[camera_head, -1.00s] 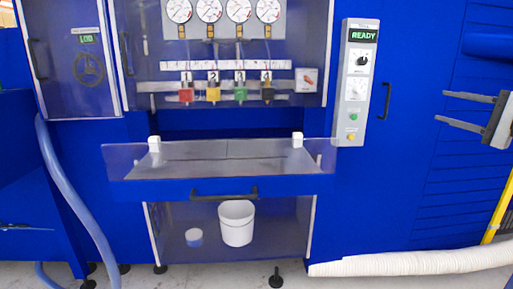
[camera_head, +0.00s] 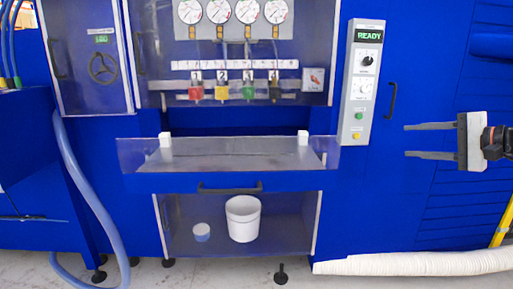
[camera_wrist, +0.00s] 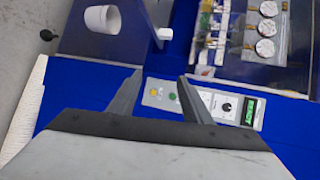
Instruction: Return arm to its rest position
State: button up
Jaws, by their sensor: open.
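My gripper (camera_head: 408,141) is at the right in the head view, in front of the blue machine wall. Its two long grey fingers point left and are apart, with nothing between them. In the wrist view my gripper (camera_wrist: 162,75) also shows open and empty. The control panel (camera_head: 361,85) with its green READY display is left of my gripper. It also shows in the wrist view (camera_wrist: 222,103), beyond the fingertips. I see no contact between fingers and panel.
A drawer tray (camera_head: 240,183) with a black handle juts out at the middle. A white hose (camera_head: 415,264) lies along the floor at the right. A blue hose (camera_head: 84,190) hangs at the left.

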jog(key=s+a+f+n+g+h, duration=0.1)
jog(key=s+a+f+n+g, duration=0.15)
jog(key=s+a+f, duration=0.35)
jog(key=s+a+f+n+g+h, duration=0.15)
jog(key=s+a+f+g, duration=0.25)
jog(key=a+f, duration=0.45)
jog(key=s+f+n+h, duration=0.5)
jog(key=s+f+n, duration=0.3)
jog(key=s+f, duration=0.4)
jog(key=shift+s+d+f+g+h, duration=0.15)
jog(key=shift+s+d+g+h, duration=0.25)
jog(key=shift+s, duration=0.35)
